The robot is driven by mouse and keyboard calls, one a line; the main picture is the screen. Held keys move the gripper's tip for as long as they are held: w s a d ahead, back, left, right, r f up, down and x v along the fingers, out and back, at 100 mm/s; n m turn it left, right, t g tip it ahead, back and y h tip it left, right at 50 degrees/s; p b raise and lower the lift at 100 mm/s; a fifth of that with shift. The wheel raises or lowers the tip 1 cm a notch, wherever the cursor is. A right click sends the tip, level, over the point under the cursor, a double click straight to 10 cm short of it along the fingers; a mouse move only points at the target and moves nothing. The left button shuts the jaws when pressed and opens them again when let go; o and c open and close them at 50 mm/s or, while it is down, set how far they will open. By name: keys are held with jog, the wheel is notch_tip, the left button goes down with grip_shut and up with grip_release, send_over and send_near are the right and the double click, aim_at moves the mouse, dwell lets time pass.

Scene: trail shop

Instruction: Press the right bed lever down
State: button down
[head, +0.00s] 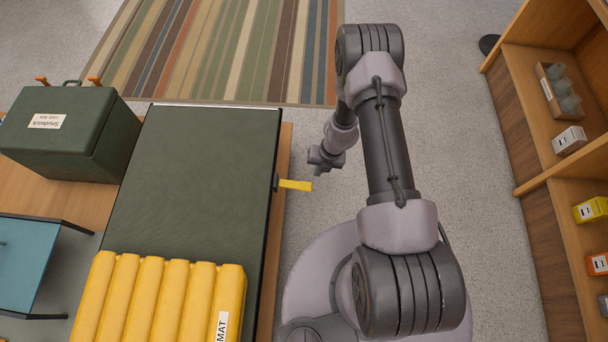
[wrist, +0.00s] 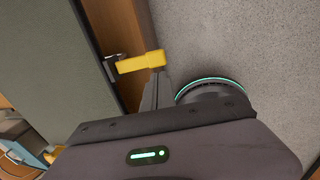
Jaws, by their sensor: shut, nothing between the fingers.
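The green bed (head: 190,175) lies to the left of my arm in the head view. The yellow right bed lever (head: 295,185) sticks out from its right side, on a small dark mount. In the wrist view the lever (wrist: 140,63) points right from the bed's edge. My gripper (head: 317,171) is shut and empty, just beyond the lever's free end in the head view. In the wrist view my gripper's fingertips (wrist: 158,76) show close by the lever's end. I cannot tell whether they touch it.
A yellow ribbed mat (head: 160,300) lies on the bed's near end. A green box (head: 70,130) with orange latches and a blue folding item (head: 25,265) stand left. A wooden shelf (head: 535,130) with small boxes is at right. Carpet and a striped rug (head: 215,50) lie clear beyond.

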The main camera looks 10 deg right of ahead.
aim_at(308, 187)
jog(key=b+x, duration=0.4)
jog(key=x, duration=0.7)
jog(key=shift+a+f, duration=0.1)
jog(key=shift+f, duration=0.2)
jog(key=shift+s+a+f, duration=0.1)
